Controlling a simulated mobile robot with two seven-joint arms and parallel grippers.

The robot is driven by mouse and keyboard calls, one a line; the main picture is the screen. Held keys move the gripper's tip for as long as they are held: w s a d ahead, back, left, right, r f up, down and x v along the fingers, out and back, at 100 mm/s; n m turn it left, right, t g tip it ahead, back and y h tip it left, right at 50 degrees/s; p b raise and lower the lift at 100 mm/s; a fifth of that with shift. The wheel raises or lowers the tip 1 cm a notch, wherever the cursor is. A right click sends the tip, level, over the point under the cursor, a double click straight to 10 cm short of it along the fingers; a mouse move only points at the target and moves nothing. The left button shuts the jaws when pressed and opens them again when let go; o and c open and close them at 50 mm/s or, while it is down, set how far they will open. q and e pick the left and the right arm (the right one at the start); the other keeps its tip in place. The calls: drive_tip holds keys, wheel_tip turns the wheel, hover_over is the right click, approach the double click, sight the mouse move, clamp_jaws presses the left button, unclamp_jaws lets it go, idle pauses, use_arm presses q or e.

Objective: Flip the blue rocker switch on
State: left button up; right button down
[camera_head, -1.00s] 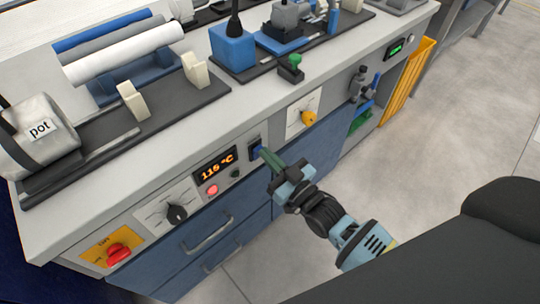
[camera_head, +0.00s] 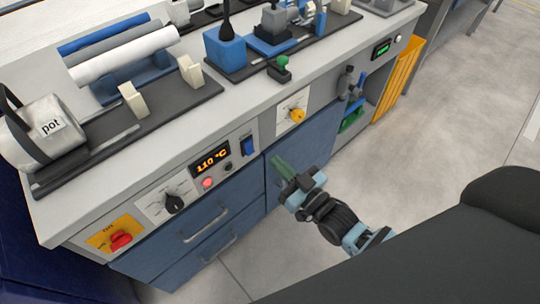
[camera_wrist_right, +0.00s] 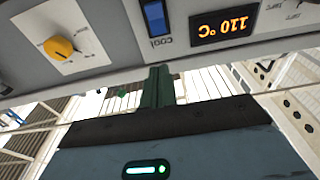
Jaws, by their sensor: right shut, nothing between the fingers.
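The blue rocker switch (camera_head: 249,146) sits in a dark frame on the front panel, just right of the orange temperature display (camera_head: 211,157). It also shows in the right wrist view (camera_wrist_right: 155,17), with the display beside it (camera_wrist_right: 224,27). Which way the rocker is tipped is too small to tell. My right gripper (camera_head: 276,160) is shut and empty, its green fingers together. It is apart from the switch, below and right of it, in front of the blue drawers. In the right wrist view the fingers (camera_wrist_right: 158,78) point toward the panel just below the switch. My left gripper is not in view.
A black knob (camera_head: 174,202), a red emergency button (camera_head: 121,240) and a lit red button (camera_head: 207,183) are on the panel to the left. A yellow knob (camera_head: 297,115) is to the right. Drawer handles (camera_head: 206,226) stick out below. The floor at right is clear.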

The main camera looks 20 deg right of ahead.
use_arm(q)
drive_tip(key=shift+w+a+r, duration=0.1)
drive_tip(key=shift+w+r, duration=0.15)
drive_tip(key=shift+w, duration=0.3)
use_arm(e)
drive_tip(key=s, duration=0.1)
drive_tip(key=s+d, duration=0.1)
drive_tip(key=s, duration=0.1)
drive_tip(key=s+d+r, duration=0.1)
drive_tip(key=s, duration=0.1)
drive_tip(key=shift+s+r, duration=0.1)
drive_tip(key=shift+s, duration=0.05)
